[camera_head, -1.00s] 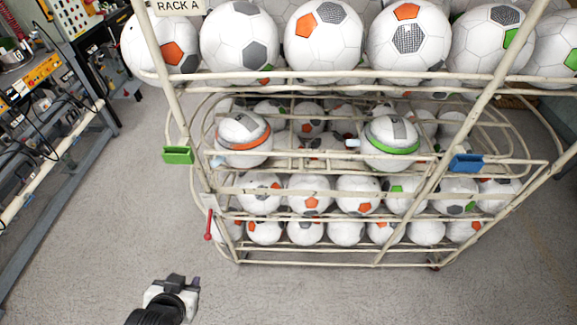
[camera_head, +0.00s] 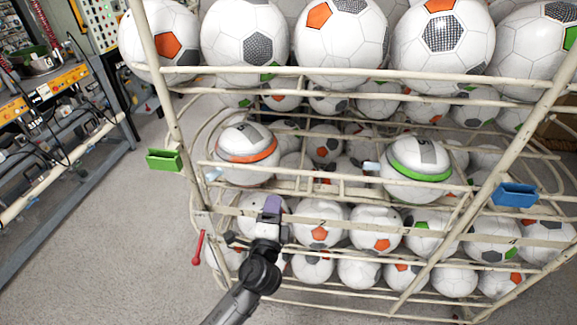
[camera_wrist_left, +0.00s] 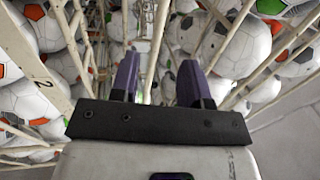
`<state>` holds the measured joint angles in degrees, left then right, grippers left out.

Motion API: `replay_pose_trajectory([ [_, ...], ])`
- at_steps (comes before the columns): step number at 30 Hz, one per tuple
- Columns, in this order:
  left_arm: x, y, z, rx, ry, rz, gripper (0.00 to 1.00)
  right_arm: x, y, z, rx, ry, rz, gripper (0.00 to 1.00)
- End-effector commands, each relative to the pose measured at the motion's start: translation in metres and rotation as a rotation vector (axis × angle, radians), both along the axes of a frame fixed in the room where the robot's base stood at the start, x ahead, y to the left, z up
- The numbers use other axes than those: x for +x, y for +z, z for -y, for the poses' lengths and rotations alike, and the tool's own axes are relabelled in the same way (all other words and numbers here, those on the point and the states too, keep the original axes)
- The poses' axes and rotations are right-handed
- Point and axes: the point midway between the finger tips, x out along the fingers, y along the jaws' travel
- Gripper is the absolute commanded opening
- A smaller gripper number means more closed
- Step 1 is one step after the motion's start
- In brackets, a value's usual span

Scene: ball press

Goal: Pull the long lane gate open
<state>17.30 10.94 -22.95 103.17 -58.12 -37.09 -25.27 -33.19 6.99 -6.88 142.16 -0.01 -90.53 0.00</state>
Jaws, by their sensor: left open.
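A long cream bar with small numbers (camera_head: 345,223) runs across the front of the rack's lower ball lanes; I cannot tell surely whether this is the long lane gate. A red-knobbed lever (camera_head: 197,248) hangs at the rack's lower left. My left gripper (camera_head: 272,204) is in front of the lower lanes at the left, its purple fingers overlapping the bar in the head view. In the left wrist view its two fingers (camera_wrist_left: 158,80) are apart, with nothing seen held between them. Whether they touch the bar is unclear. My right gripper is not in view.
The rack holds several soccer balls (camera_head: 440,40) on its shelves. Two banded balls (camera_head: 246,150) sit on the middle rails. A green clip (camera_head: 164,160) and a blue clip (camera_head: 515,195) stick out at the sides. Free grey floor (camera_head: 110,240) lies left, beside a workbench (camera_head: 60,110).

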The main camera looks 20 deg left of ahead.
Motion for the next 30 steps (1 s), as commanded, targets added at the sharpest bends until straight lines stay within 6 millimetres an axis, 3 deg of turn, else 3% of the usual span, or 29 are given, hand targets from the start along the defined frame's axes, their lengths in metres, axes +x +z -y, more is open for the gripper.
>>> replay_pose_trajectory([
  [5, 0.021, 0.005, -0.004, 0.009, 0.006, 0.0, 0.42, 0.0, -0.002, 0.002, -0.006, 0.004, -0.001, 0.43],
  [18, 0.097, 0.02, -0.018, 0.005, 0.006, -0.001, 0.42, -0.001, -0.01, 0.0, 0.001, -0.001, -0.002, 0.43],
  [30, 0.129, 0.026, -0.023, 0.003, 0.005, -0.003, 0.42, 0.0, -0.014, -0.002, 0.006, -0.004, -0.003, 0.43],
])
